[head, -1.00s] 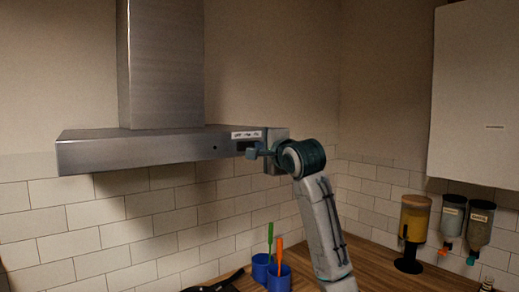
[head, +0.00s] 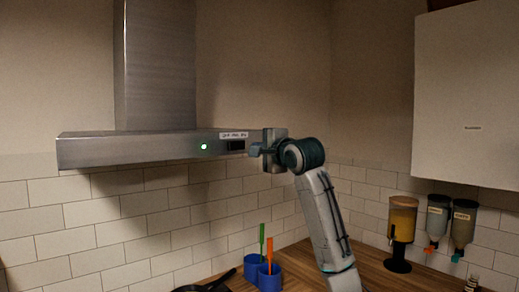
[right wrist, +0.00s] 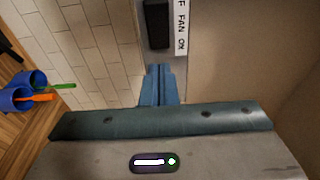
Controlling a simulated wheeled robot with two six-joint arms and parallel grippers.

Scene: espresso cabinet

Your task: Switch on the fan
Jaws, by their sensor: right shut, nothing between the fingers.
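The range hood (head: 120,150) is a steel body on the wall, with a label reading like "OFF FAN ON" (head: 233,135) on its front. Below the label is a dark rocker switch (head: 236,146), also seen in the right wrist view (right wrist: 157,24). A round light (head: 204,147) left of the switch glows green. My right gripper (head: 254,150) is at the hood's right front, just right of the switch. In the right wrist view its fingers (right wrist: 157,72) are shut and empty, a little below the switch; whether they touch the hood cannot be told. My left gripper is not in view.
Blue cups (head: 270,277) with green and orange utensils stand on the counter below, beside a dark pan (head: 205,287). Dispensers (head: 402,220) hang or stand at the right, under a white wall cabinet (head: 470,95). The air before the hood's left is clear.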

